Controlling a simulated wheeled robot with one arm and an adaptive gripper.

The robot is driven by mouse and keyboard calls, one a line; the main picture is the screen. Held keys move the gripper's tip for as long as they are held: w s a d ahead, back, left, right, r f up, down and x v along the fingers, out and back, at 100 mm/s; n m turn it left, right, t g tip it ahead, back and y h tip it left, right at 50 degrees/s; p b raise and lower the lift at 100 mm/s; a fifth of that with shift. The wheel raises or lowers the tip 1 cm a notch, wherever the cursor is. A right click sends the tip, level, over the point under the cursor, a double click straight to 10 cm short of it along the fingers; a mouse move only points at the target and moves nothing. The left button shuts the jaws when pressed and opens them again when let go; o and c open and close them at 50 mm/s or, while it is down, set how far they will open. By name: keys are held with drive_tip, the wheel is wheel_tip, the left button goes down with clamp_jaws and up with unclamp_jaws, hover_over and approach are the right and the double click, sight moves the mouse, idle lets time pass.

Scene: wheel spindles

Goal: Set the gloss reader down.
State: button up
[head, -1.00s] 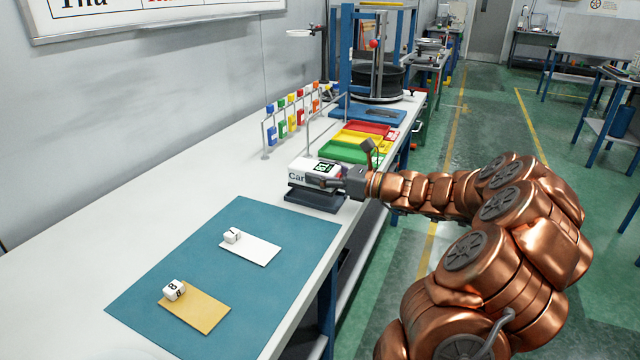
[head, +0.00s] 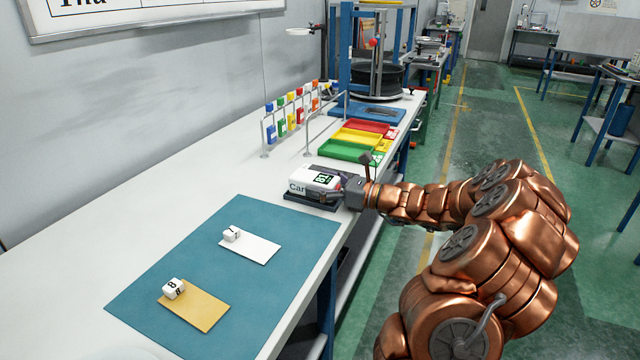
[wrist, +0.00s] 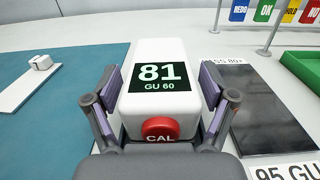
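The gloss reader (head: 316,181) is a white box with a dark display reading 81 GU 60 and a red CAL button; it also shows in the wrist view (wrist: 160,75). It stands upright and low on the bench, with a dark slab (head: 308,203) showing beneath its near side in the head view. My gripper (head: 338,188) is at the reader's right end. In the wrist view its fingers (wrist: 161,88) straddle the reader, with narrow gaps at the sides, so it looks open. The reader's underside is hidden.
A glossy black tile (wrist: 270,105) with printed labels lies right of the reader in the wrist view. A teal mat (head: 185,255) holds white and tan cards with small cubes. Green (head: 345,150), yellow and red trays and a tag rack (head: 290,120) stand beyond.

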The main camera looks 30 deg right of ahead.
drive_tip(key=shift+o, duration=0.2)
drive_tip(key=shift+r, duration=0.15)
drive_tip(key=shift+s+d, duration=0.2)
drive_tip(key=shift+s, duration=0.05)
drive_tip(key=v, duration=1.1)
drive_tip(key=shift+s+d, duration=0.1)
idle(0.4)
